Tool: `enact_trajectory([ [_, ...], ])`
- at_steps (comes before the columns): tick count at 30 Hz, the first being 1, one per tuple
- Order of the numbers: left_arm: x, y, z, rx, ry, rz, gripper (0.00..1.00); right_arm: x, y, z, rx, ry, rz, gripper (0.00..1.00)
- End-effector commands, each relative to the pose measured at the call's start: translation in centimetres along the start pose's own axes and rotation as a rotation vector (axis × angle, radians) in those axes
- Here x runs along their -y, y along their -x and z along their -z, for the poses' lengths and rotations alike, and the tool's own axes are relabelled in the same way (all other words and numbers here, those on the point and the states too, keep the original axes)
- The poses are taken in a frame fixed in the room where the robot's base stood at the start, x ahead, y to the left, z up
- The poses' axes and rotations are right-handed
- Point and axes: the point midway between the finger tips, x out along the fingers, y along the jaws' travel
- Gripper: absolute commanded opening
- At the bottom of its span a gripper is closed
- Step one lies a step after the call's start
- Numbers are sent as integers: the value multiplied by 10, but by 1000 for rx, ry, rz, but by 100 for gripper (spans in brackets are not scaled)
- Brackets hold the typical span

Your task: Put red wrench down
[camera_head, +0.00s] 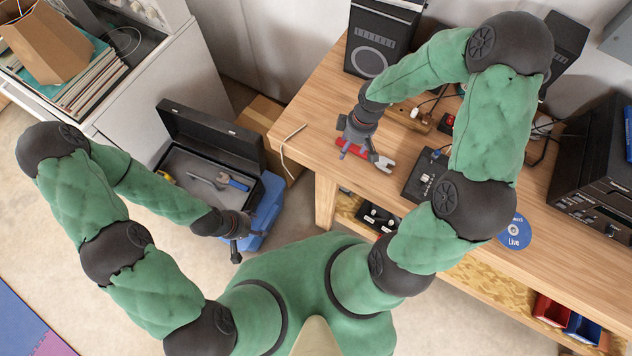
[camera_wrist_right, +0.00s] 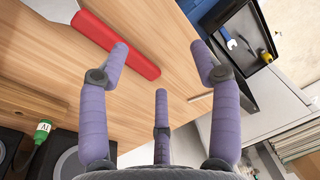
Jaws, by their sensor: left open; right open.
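The red wrench (camera_head: 381,163) lies on the wooden workbench (camera_head: 308,110) near its left edge, its silver jaw end to the right. Its red handle shows in the right wrist view (camera_wrist_right: 95,31), flat over the wood, with one fingertip overlapping it in the picture. My right gripper (camera_head: 352,143) is directly above the handle, its purple fingers spread apart. Whether a finger touches the wrench I cannot tell. My left gripper (camera_head: 236,246) is open and empty beside the blue box at the lower left of the bench.
An open black toolbox (camera_head: 185,160) holding a blue-handled tool (camera_head: 234,182) sits on the blue box (camera_head: 268,205) left of the bench. A black speaker (camera_head: 376,40), a power strip (camera_head: 420,118), a black device (camera_head: 424,176) and a blue disc (camera_head: 516,234) are on the bench.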

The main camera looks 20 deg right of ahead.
Motion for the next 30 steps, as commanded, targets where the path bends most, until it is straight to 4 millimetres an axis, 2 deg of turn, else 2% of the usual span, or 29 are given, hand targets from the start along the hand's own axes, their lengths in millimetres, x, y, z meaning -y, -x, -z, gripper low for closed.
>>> enact_trajectory([
  [1, 0, 0, 0, 0, 0, 0, 61, 20, -20, 4, -13, -44, 42, 64],
  [6, 0, 0, 0, 0, 0, 0, 61, 71, -67, 15, -64, -233, 131, 64],
  [11, 0, 0, 0, 0, 0, 0, 61, 112, -102, 12, -76, -415, 184, 64],
  [15, 0, 0, 0, 0, 0, 0, 61, 144, -128, 2, -70, -574, 204, 64],
  [21, 0, 0, 0, 0, 0, 0, 61, 168, -148, -14, -57, -728, 197, 64],
  [30, 0, 0, 0, 0, 0, 0, 61, 173, -153, -18, -55, -770, 190, 64],
])
